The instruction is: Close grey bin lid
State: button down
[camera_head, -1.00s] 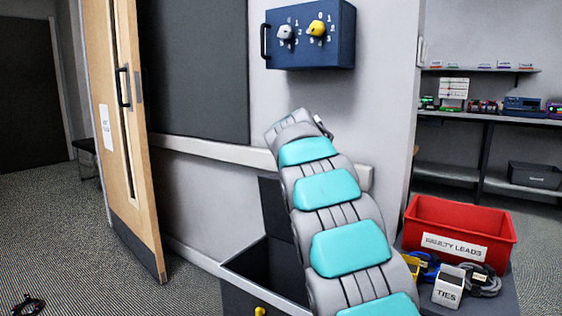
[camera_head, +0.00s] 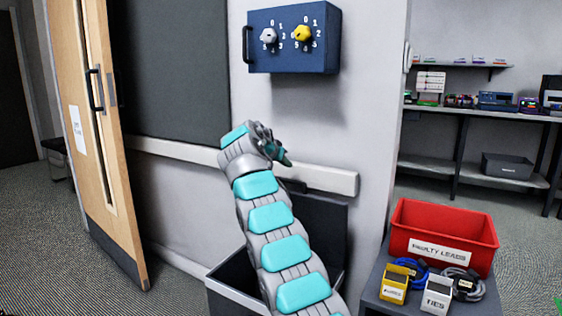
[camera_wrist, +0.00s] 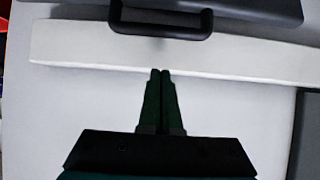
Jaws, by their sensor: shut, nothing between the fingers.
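The grey bin (camera_head: 228,292) stands against the wall at lower centre, partly hidden behind my arm. Its dark lid (camera_head: 325,232) is raised, upright against the wall under the pale rail. In the wrist view, which looks upside down, the lid (camera_wrist: 235,8) shows at the top edge with a black handle (camera_wrist: 160,30) overlapping the rail. My gripper (camera_head: 288,162) is at the height of the rail, just above the lid's top edge. In the wrist view its fingers (camera_wrist: 160,72) are together and empty, apart from the handle in the picture.
A pale rail (camera_head: 330,180) runs along the wall. A blue box with knobs (camera_head: 293,60) hangs above. At right, a red faulty leads bin (camera_head: 420,222), a ties box (camera_head: 437,296) and cables stand on a small table. A wooden door (camera_head: 90,150) is at left.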

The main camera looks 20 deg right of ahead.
jog(key=p+x, duration=0.2)
jog(key=x, duration=0.4)
jog(key=shift+w+d+f+p, duration=0.1)
jog(key=shift+w+d+p, duration=0.05)
jog(key=shift+p, duration=0.25)
jog(key=s+a+f+b, duration=0.1)
jog(key=b, duration=0.2)
jog(key=shift+s+a, duration=0.25)
jog(key=shift+a, duration=0.05)
jog(key=shift+s+a, duration=0.3)
jog(key=shift+a, duration=0.3)
jog(key=shift+s+a+f, duration=0.15)
jog(key=shift+a+f+b, duration=0.1)
jog(key=shift+b, duration=0.3)
